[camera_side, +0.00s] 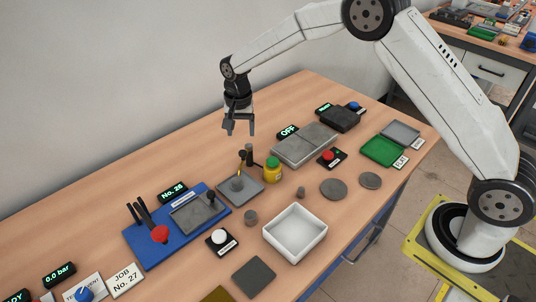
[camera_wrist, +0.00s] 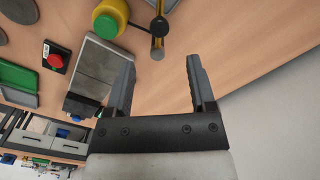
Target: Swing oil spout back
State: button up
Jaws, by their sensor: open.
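The oil spout (camera_wrist: 158,46) shows in the wrist view as a short brass-tipped arm on a dark post, at the top centre. In the side view the dark post (camera_side: 249,154) stands at the back edge of a grey plate (camera_side: 252,192), and the small spout points over that plate. A yellow bottle with a green cap (camera_side: 272,170) stands just right of the post. It also shows in the wrist view (camera_wrist: 108,20). My gripper (camera_side: 238,130) is open and empty, pointing down above and behind the post. Its two fingers (camera_wrist: 160,65) are apart in the wrist view, with the spout beyond their tips.
A grey slab unit (camera_side: 305,145) with an OFF display stands to the right. A red button box (camera_side: 330,157) is in front of it. A blue fixture (camera_side: 150,238) lies to the left and a white tray (camera_side: 295,232) in front. The table behind the post is clear.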

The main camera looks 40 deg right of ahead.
aim_at(243, 152)
jog(key=shift+f, duration=3.7)
grip_shut()
